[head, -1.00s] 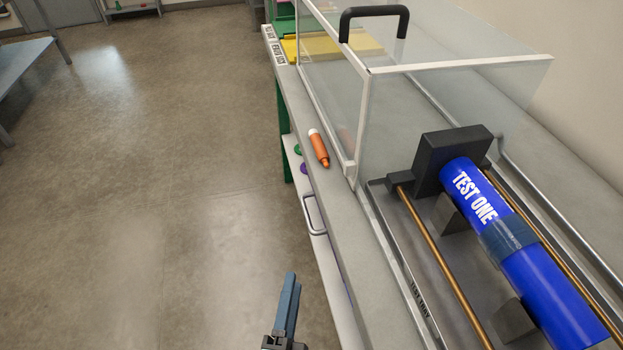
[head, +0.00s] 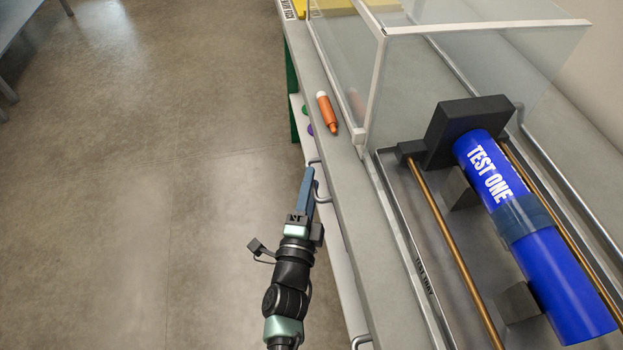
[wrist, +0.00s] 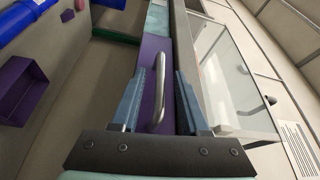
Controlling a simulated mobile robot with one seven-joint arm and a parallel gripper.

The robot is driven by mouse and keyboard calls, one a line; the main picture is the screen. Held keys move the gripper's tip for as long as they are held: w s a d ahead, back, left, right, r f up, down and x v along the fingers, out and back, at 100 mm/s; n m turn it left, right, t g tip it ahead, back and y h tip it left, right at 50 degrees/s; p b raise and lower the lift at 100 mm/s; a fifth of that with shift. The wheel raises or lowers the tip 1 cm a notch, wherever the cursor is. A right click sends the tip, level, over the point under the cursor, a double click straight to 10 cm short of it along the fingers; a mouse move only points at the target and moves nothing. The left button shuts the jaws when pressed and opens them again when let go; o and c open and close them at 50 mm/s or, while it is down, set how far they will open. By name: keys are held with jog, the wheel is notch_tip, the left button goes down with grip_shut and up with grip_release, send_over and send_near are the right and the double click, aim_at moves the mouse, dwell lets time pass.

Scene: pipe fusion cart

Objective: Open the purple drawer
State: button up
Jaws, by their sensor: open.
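The purple drawer (wrist: 148,47) shows its front as a narrow strip in the wrist view. Its silver bar handle (wrist: 160,85) stands out from it. My gripper (wrist: 160,78) is open, with one blue finger on each side of the handle; I see gaps, and no clear contact. In the head view my gripper (head: 310,172) is at the cart's side, just below the worktop edge, beside a silver handle (head: 321,192). The purple front itself is hidden there.
The cart's grey worktop (head: 352,205) holds an orange marker (head: 327,112), a clear guard box (head: 375,60) and a blue TEST ONE pipe (head: 540,260). Another handle (head: 361,341) is nearer on the cart side. The floor left of the cart is clear.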

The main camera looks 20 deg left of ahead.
jog(key=shift+w+a, duration=0.15)
jog(key=shift+w, duration=0.5)
grip_shut()
dwell(1.0)
